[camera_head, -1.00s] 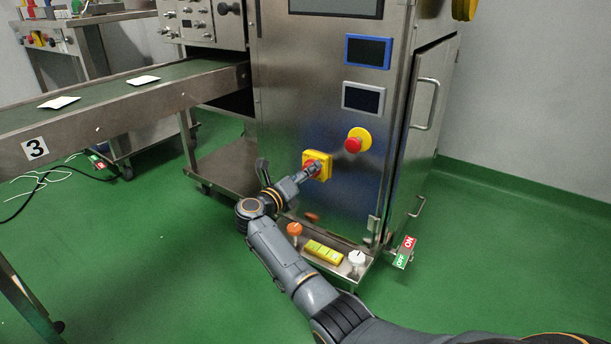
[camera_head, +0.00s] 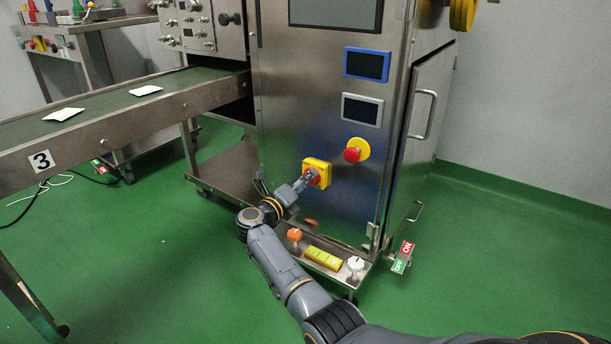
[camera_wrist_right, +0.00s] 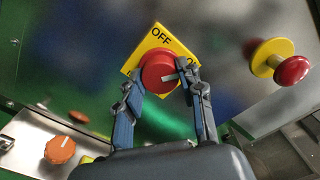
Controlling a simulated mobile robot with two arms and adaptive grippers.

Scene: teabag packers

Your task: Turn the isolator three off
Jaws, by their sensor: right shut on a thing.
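The isolator is a yellow square plate (camera_head: 317,165) with a red rotary knob, on the steel front of the machine beside the conveyor marked 3. Part of the knob's lower side is hidden by the fingers. My left gripper is not in view.
A red emergency button on a yellow base (camera_head: 356,150) sits right of the isolator. Below are an orange knob (camera_head: 294,235), a yellow block (camera_head: 323,258) and a white knob (camera_head: 355,264) on a ledge. An ON/OFF pedal (camera_head: 402,257) sticks out at right. The conveyor (camera_head: 110,120) is at left.

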